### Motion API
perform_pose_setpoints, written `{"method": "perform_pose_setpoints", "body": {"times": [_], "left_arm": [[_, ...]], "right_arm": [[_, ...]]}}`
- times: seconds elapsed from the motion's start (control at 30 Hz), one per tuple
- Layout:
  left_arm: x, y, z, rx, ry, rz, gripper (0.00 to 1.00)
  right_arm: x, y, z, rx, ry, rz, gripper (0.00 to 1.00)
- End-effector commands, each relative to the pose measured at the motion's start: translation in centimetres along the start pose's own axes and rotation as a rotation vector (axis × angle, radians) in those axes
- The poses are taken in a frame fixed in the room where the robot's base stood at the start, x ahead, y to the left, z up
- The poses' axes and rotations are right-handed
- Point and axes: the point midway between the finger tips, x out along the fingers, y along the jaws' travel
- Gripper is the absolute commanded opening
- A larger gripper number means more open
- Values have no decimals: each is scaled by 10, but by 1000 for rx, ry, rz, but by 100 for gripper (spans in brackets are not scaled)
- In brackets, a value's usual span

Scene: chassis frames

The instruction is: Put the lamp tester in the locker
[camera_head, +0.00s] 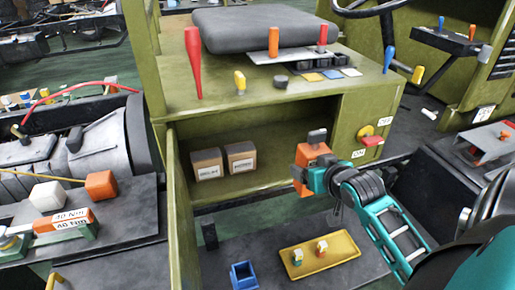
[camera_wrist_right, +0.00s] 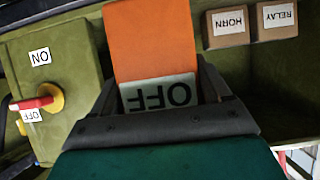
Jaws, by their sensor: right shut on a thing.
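An orange block-like tool with a grey top, which I take to be the lamp tester (camera_head: 312,154), is held upright in front of the locker opening. In the right wrist view the orange body (camera_wrist_right: 150,40) carries an upside-down "OFF" label between the fingers. My right gripper (camera_head: 313,176) is shut on it; the fingers also show in the wrist view (camera_wrist_right: 160,88). The olive-green locker (camera_head: 260,141) has its door (camera_head: 181,225) open at the left. The tool looks to be at or just outside the opening; its depth cannot be told. My left gripper is not in view.
Two cardboard boxes, RELAY (camera_head: 207,164) and HORN (camera_head: 240,158), stand inside the locker at the left; its right part looks free. A red-handled switch (camera_head: 370,141) sits right of the opening. A yellow tray (camera_head: 342,247) and blue bin (camera_head: 243,275) lie below.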

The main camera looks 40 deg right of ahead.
Motion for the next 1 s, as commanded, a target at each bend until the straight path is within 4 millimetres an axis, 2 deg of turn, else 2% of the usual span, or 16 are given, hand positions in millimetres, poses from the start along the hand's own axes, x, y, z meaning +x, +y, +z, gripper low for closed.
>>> {"method": "perform_pose_setpoints", "body": {"times": [0.6, 0.7, 0.83, 1.0], "left_arm": [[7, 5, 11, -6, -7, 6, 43], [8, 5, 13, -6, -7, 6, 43], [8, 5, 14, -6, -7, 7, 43], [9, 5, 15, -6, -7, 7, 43]], "right_arm": [[124, 0, -71, 1, 8, 0, 28], [139, 0, -79, 0, 8, -1, 28], [150, 0, -85, 0, 6, -1, 28], [156, -1, -80, -1, 4, -1, 28]]}}
